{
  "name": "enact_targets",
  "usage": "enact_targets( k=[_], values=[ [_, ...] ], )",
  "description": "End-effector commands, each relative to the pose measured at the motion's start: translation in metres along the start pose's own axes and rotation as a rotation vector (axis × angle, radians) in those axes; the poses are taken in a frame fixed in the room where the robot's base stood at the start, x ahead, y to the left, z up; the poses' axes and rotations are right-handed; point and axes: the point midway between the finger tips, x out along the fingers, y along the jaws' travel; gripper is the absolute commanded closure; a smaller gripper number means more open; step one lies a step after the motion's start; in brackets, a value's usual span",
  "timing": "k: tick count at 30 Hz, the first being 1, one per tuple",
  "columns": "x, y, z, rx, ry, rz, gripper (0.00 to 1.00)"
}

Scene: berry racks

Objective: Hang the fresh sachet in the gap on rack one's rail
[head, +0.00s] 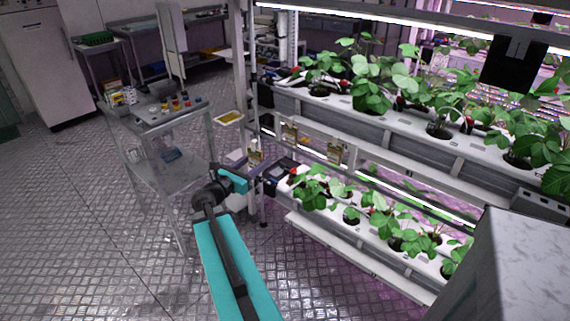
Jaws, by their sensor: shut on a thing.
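My gripper (259,170) is at the end of my teal and black arm, left of the near rack and just in front of its end. It is shut on a small pale brown sachet (255,151), held upright above the jaws. The jaw tips are too small to see clearly. The rack's rail (390,178) runs along the rack between its upper and lower plant rows. Two similar sachets, one on the left (289,133) and one on the right (333,153), hang at the rail with bare rail on either side of them.
A metal cart (165,122) with small colored items stands left of my gripper. A yellow tray (229,118) is behind it. Strawberry plants fill the upper gutter (345,105) and lower gutter (325,213). A grey box (520,265) is at lower right. The floor at left is clear.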

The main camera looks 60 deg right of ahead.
Motion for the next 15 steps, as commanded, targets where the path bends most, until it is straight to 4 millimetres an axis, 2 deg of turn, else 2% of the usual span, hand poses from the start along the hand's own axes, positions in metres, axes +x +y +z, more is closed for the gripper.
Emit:
enact_targets(
  k=[1,6,10,15],
  values=[
    [0.014,-0.013,-0.003,0.000,-0.001,-0.023,0.67],
    [0.047,-0.048,-0.007,0.000,-0.001,-0.078,0.67],
    [0.062,-0.067,-0.008,-0.001,-0.001,-0.107,0.67],
    [0.071,-0.077,-0.009,-0.001,-0.001,-0.121,0.67]
  ],
)
